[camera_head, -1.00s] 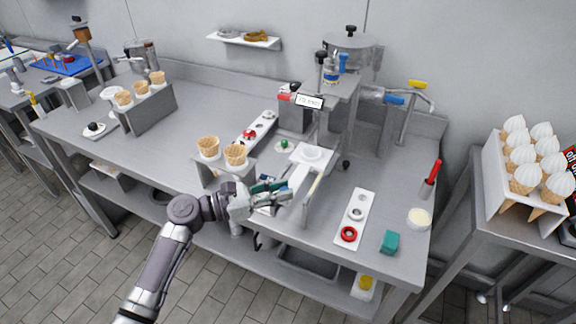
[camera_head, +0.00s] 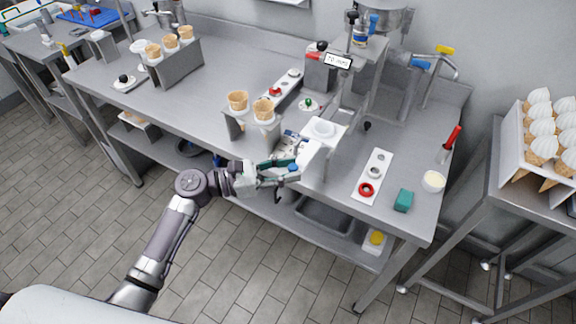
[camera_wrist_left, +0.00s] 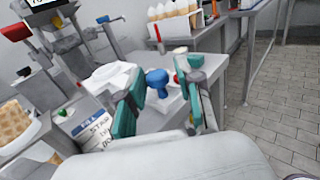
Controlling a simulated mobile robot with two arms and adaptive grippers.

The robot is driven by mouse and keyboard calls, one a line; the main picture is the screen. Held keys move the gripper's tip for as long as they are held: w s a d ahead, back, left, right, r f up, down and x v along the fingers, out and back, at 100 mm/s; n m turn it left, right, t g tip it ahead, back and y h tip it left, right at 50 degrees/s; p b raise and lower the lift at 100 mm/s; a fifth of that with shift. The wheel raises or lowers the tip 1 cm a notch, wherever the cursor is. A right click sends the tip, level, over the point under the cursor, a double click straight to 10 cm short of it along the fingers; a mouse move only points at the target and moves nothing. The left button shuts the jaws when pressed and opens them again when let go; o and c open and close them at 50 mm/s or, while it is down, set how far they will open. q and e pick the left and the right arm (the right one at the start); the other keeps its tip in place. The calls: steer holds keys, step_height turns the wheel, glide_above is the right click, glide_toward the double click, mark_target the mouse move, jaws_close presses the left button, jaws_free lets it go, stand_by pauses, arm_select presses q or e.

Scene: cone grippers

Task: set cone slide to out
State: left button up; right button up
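The cone slide (camera_head: 313,152) seems to be the white part at the front of the dispensing stand, below a white round holder (camera_head: 324,127). A blue knob (camera_head: 293,167) is at its front end; it also shows in the left wrist view (camera_wrist_left: 157,80). My left gripper (camera_head: 295,174) is at the knob, in front of the table edge. In the left wrist view its teal-padded fingers (camera_wrist_left: 168,108) are apart, with the knob between and slightly beyond them. I see no clear contact. My right gripper is not in view.
A metal holder with two cones (camera_head: 250,107) stands just left of the stand. A white strip with rings (camera_head: 373,178), a teal block (camera_head: 403,201) and a white cup (camera_head: 433,181) lie to the right. A printed label (camera_wrist_left: 95,130) is near the left finger.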

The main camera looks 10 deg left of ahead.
arm_select(q)
steer(key=shift+o, duration=0.3)
steer(key=shift+s+a+r, duration=0.1)
steer(key=shift+a, duration=0.2)
steer(key=v, duration=1.1)
steer(key=shift+s+a, duration=0.25)
